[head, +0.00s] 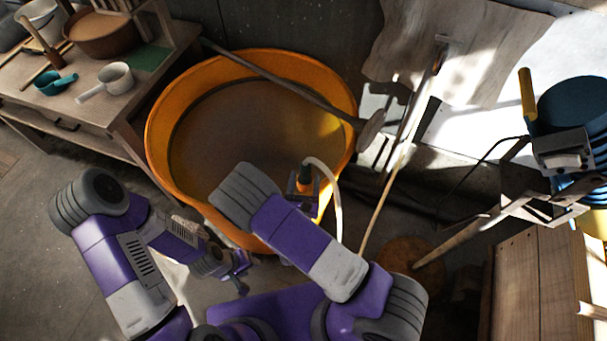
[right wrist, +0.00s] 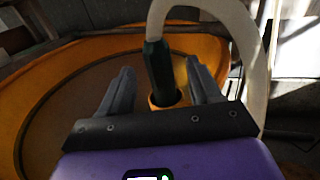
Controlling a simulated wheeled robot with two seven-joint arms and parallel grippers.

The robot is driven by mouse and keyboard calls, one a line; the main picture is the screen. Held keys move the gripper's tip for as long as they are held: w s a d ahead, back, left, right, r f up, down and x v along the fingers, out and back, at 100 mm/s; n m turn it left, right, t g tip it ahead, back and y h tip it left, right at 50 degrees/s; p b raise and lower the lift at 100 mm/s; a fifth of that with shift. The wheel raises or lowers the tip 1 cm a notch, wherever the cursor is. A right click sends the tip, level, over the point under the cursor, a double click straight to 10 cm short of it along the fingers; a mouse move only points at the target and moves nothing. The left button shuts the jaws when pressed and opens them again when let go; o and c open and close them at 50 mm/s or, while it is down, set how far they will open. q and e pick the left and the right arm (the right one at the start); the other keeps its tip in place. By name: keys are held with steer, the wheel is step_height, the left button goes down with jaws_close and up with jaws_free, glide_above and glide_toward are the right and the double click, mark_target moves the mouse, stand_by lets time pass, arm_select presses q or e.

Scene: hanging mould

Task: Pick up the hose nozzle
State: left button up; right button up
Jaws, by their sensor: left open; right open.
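The hose nozzle (head: 305,174) is dark green and stands upright at the near right rim of the orange tub. In the right wrist view the nozzle (right wrist: 158,68) sits in an orange ring-like holder (right wrist: 166,98). A pale hose (head: 336,198) curves from its top. My right gripper (head: 304,187) is at the nozzle, partly hidden by my arm. In the right wrist view its fingers (right wrist: 160,85) are open, with the nozzle appearing between them; I see no contact. My left gripper (head: 240,272) is open and empty, low in front of the tub.
The orange tub (head: 160,120) holds brownish contents, and a long-handled tool (head: 290,85) leans across it. A wooden bench (head: 100,115) with pots stands left. A blue ribbed object (head: 570,105) and a wooden crate (head: 535,270) are right. Floor is clear at far left.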

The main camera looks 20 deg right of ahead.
mark_target(306, 163)
steer(key=x, duration=0.6)
steer(key=shift+w+r+b, duration=0.1)
steer(key=shift+w+b, duration=0.15)
steer(key=shift+b, duration=0.05)
steer(key=shift+c, duration=0.3)
steer(key=shift+r, duration=0.1)
jaws_close()
